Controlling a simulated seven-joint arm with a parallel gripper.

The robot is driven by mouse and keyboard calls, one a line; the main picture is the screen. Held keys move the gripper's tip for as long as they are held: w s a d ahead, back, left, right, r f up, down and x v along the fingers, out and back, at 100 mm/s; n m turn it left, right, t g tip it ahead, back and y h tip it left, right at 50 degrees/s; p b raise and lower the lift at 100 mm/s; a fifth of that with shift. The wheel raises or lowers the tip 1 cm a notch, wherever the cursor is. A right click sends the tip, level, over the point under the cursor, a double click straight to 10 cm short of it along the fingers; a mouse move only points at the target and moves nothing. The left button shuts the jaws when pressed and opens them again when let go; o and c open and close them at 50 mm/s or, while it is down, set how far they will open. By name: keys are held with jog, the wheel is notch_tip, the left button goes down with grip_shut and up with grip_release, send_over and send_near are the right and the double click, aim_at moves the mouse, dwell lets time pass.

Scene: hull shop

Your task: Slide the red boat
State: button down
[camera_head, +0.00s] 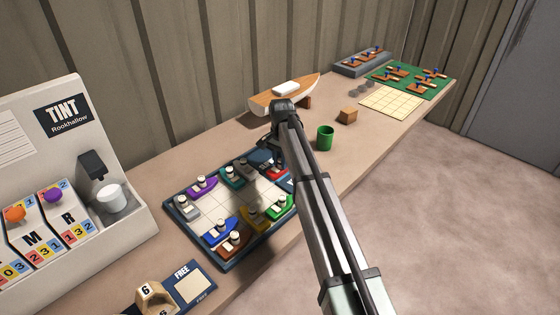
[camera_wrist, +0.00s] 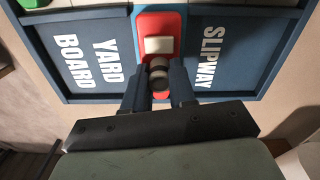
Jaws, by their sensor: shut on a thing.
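The red boat (camera_wrist: 172,20) shows in the wrist view, lying in a light-blue-edged gap of the dark blue board rim, between the words YARD BOARD and SLIPWAY. It has a white cabin and a grey round funnel. My gripper (camera_wrist: 160,82) is shut on the funnel, with a dark finger on each side. In the head view the boat is mostly hidden behind my gripper (camera_head: 272,155); a bit of red (camera_head: 283,171) shows there.
A tint machine (camera_head: 60,150) stands at left. Behind are a wooden boat model (camera_head: 290,95), a green cup (camera_head: 325,138), a brown block (camera_head: 347,116) and a green mat (camera_head: 440,85) with small models.

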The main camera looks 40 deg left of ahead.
jog(key=c, duration=1.1)
grip_release()
jog(key=shift+w, duration=0.4)
jog(key=shift+c, duration=0.2)
jog(key=shift+o, duration=1.1)
jog(key=shift+s, duration=0.15)
jog(key=shift+r, duration=0.1)
notch_tip(320, 180, up, 14)
jog(key=shift+f, duration=0.2)
